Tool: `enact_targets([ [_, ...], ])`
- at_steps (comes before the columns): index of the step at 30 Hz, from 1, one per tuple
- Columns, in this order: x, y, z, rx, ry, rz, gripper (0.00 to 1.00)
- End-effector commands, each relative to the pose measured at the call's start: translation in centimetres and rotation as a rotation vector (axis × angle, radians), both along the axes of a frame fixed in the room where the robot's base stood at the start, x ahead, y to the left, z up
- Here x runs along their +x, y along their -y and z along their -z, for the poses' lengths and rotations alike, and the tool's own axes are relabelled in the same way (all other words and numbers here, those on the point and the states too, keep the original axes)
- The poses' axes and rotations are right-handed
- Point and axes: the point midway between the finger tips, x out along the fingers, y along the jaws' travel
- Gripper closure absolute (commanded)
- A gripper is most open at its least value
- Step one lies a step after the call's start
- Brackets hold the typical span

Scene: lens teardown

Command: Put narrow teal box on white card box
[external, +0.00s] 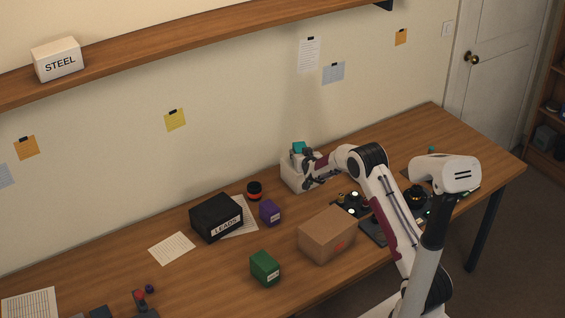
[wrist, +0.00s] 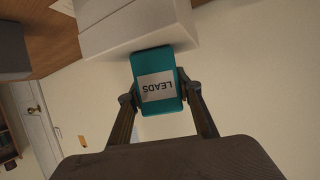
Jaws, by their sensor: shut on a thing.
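The narrow teal box (wrist: 155,66) has a pale label reading LEADS, upside down in the wrist view. In the external view its top (external: 299,147) shows at the upper part of the white card box (external: 291,176). My gripper (wrist: 160,94) is shut on the teal box, one finger on each side. The gripper (external: 308,160) also shows in the external view, beside the white box's top. The white card box (wrist: 130,28) is right behind the teal box in the wrist view. I cannot tell whether the teal box touches it.
A black LEADS box (external: 216,218), a purple box (external: 270,212), a green box (external: 265,268) and a brown carton (external: 327,235) stand on the table. A red and black round item (external: 254,190) is near the purple box. Small parts lie under my arm.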

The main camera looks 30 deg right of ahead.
Motion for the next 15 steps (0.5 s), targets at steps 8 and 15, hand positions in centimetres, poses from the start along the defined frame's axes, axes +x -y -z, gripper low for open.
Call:
enact_targets([
  [8, 0.0, 0.0, 0.14, 0.0, 0.0, 0.0, 0.49],
  [15, 0.01, 0.0, 0.08, 0.0, 0.0, 0.0, 0.49],
])
